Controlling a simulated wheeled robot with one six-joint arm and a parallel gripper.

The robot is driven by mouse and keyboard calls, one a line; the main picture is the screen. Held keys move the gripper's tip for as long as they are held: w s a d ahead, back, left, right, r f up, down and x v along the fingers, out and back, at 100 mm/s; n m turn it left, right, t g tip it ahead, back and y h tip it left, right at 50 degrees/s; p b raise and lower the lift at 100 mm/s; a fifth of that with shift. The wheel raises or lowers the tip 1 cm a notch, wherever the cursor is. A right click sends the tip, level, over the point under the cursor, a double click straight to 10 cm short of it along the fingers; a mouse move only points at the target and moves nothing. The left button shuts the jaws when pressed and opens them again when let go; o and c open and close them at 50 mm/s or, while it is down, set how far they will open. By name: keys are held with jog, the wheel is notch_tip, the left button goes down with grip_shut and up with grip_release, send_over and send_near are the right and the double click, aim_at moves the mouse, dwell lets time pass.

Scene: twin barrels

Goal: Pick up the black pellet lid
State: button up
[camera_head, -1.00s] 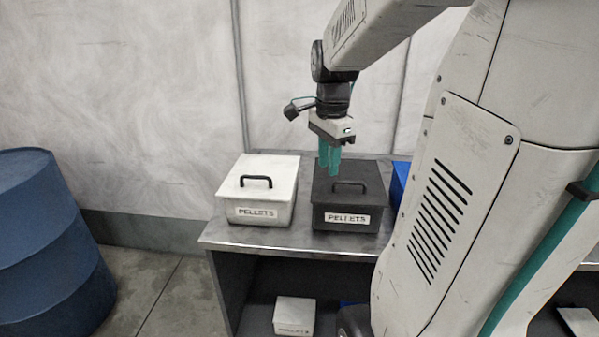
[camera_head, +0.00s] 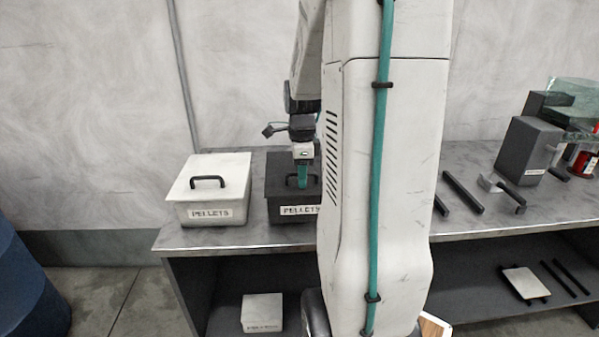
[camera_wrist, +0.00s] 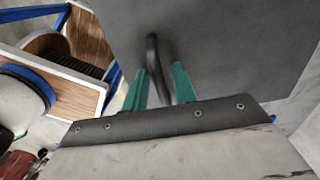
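The black pellet lid (camera_head: 282,186) sits on the black box labelled PELLETS (camera_head: 284,212), on the metal bench. Its dark bar handle (camera_wrist: 153,58) runs between my fingers in the wrist view, where the lid's flat top (camera_wrist: 235,50) fills much of the picture. My gripper (camera_head: 303,180) points down over the lid with its green fingertips at handle height. In the wrist view my gripper (camera_wrist: 160,70) is open, with a finger on either side of the handle and small gaps. My arm hides the right part of the box in the head view.
A white PELLETS box (camera_head: 208,194) with its own handled lid stands close left of the black one. Dark tools (camera_head: 463,192) and a grey block (camera_head: 528,150) lie farther right on the bench (camera_head: 480,229). A blue barrel (camera_head: 28,290) stands at far left.

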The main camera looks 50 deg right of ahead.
grip_shut()
jog(key=shift+r, duration=0.1)
